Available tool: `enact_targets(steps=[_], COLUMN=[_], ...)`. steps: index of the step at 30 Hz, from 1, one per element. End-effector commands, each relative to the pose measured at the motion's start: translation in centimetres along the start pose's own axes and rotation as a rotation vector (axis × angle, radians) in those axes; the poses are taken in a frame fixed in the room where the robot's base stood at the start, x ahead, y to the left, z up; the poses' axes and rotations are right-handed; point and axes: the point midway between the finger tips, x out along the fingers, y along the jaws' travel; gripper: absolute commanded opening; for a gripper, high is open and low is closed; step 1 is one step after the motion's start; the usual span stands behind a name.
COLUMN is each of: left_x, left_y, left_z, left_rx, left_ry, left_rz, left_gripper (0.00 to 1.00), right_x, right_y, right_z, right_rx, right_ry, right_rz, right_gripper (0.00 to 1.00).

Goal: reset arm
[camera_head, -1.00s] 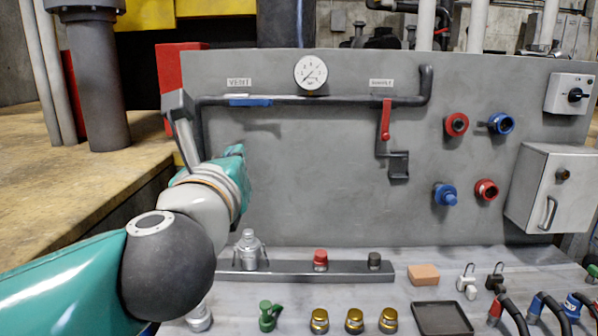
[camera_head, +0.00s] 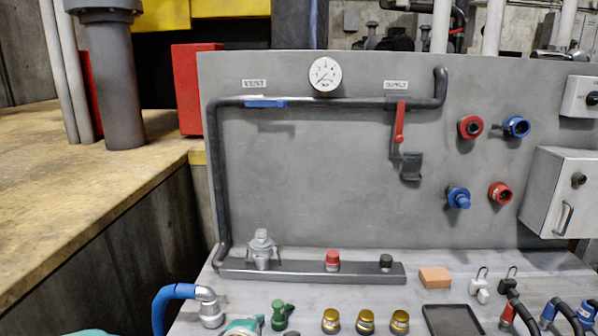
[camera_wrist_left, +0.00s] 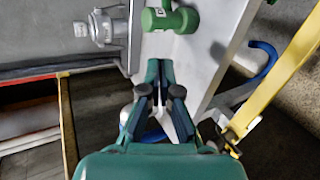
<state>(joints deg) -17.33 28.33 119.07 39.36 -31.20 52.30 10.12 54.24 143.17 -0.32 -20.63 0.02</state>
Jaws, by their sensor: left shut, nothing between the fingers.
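My left gripper (camera_wrist_left: 160,70) shows in the wrist view with its dark green fingers together and nothing between them. Its tips are close to the pale bench edge, just below a green fitting (camera_wrist_left: 166,19) in that picture. In the head view only teal parts of my left arm show at the bottom edge, with the gripper (camera_head: 243,327) low beside the green fitting (camera_head: 281,314). Most of the arm is out of the picture. My right gripper is not in view.
A grey panel (camera_head: 300,190) with pipes, a gauge (camera_head: 325,74) and a red lever (camera_head: 399,124) stands behind the bench. A rail (camera_head: 300,272) holds a silver fitting (camera_head: 262,250) and caps. A blue hose (camera_head: 165,300) rises at left.

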Motion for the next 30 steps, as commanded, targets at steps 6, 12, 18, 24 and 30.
enact_targets(steps=[6,12,18,24,30], left_x=[1.4,-2.9,-8.5,-10.8,-10.8], left_y=[-16.7,-30.6,-38.6,-41.0,-41.0], left_z=[-4.6,-6.8,-6.9,-6.1,-6.2], left_rx=[0.505,0.872,1.07,1.13,1.133], left_ry=[-0.109,-0.393,-0.685,-0.8,-0.802], left_rz=[-0.331,-0.576,-0.671,-0.68,-0.678], left_gripper=[0.0,0.0,0.0,0.0,0.0], right_x=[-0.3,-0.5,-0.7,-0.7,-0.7], right_y=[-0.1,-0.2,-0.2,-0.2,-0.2], right_z=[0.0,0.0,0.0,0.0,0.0], right_rx=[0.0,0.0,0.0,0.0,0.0], right_ry=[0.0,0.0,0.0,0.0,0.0], right_rz=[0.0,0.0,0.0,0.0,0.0], right_gripper=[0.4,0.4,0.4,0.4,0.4])
